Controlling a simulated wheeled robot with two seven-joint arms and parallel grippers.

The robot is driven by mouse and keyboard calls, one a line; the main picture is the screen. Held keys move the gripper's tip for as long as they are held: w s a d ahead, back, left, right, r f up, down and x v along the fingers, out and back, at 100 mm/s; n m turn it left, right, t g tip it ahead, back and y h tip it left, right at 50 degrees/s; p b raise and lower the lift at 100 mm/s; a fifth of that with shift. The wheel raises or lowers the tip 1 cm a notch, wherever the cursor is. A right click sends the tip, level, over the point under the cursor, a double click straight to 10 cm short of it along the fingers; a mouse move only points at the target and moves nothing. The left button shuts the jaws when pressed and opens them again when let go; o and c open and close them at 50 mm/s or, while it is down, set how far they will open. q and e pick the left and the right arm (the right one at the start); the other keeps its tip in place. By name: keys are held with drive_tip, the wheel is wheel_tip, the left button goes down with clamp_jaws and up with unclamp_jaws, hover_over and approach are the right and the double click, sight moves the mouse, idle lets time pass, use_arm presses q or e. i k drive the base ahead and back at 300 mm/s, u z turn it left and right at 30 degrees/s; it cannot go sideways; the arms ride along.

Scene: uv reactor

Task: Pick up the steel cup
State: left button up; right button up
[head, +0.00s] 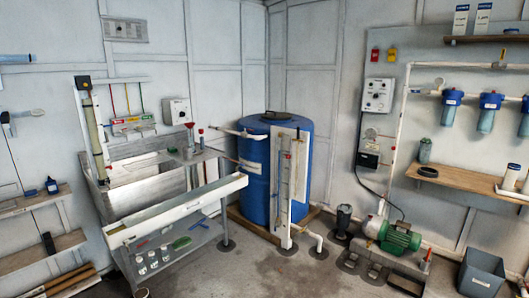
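I cannot clearly make out the steel cup. A small grey cup-like object (188,152) stands on the grey bench (160,143) at the left, near a red-tipped rod; it is too small to tell whether it is steel. A grey-green cylinder (425,150) stands upright by the wooden shelf on the right wall; its material is also unclear. Neither of my grippers is in view.
A white trough (180,208) runs along the bench front. A blue tank (262,165) stands in the back corner. A green pump (400,238) and dark bin (481,273) stand on the right. The middle floor (255,272) looks clear.

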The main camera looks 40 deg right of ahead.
sight(187, 151)
drive_tip(key=z, duration=1.45)
drive_tip(key=i, duration=1.65)
drive_tip(key=z, duration=0.55)
drive_tip(key=i, duration=1.65)
drive_tip(key=u, duration=1.05)
drive_tip(key=i, duration=1.05)
drive_tip(key=u, duration=0.7)
